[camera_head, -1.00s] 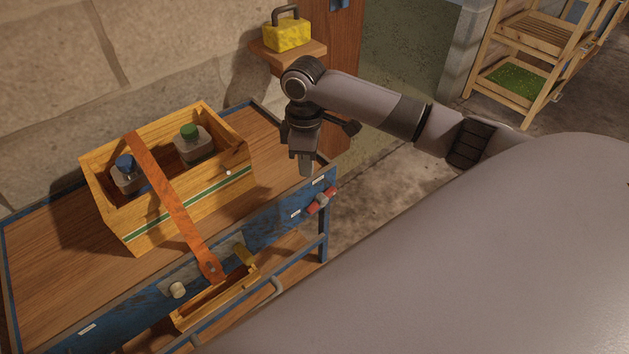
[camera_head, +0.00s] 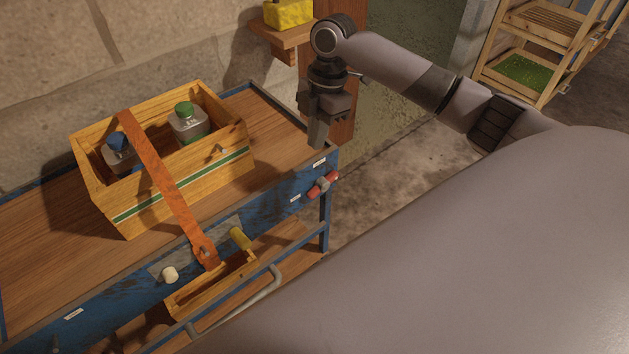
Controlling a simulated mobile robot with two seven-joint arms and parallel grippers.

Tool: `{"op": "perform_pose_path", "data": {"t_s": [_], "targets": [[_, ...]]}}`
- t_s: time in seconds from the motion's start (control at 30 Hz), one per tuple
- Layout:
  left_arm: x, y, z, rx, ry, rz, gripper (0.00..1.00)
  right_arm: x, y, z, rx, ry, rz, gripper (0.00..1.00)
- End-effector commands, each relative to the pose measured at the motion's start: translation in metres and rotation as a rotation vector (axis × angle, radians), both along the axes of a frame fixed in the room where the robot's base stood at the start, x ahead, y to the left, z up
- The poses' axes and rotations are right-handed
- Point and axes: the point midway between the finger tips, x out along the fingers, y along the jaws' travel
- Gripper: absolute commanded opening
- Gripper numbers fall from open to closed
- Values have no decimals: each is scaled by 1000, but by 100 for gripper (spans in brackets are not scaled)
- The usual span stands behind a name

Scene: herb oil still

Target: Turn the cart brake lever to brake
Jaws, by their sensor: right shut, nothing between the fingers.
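A red lever (camera_head: 323,184) with a grey hub sits at the right end of the cart's blue front rail, with a small white label above it and another to its lower left. It lies slanted, its right end higher. I take it to be the brake lever; the labels are too small to read. My right gripper (camera_head: 318,138) is shut and empty, fingers pointing down. In the picture it is just above the lever and the upper label, apart from the lever. The cart (camera_head: 270,128) has a wooden top and blue frame. My left gripper is not in view.
A wooden crate (camera_head: 183,187) with two bottles stands on the cart, an orange strap (camera_head: 160,175) across it. A cream knob (camera_head: 170,275), a yellow peg (camera_head: 240,238) and a small wooden tray (camera_head: 190,301) are at the front. Floor right of the cart is clear.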

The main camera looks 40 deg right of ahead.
Motion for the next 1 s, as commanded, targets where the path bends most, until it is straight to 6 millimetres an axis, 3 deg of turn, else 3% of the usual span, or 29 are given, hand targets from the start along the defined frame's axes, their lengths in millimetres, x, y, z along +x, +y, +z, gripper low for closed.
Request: {"op": "perform_pose_path", "data": {"t_s": [0.27,0.7,1.0], "targets": [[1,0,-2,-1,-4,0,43,-1,3,-15,0,3,-1,0],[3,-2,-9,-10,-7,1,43,-2,18,-103,0,4,-1,0],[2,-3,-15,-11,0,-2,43,-1,8,-135,-2,2,-3,0]]}}
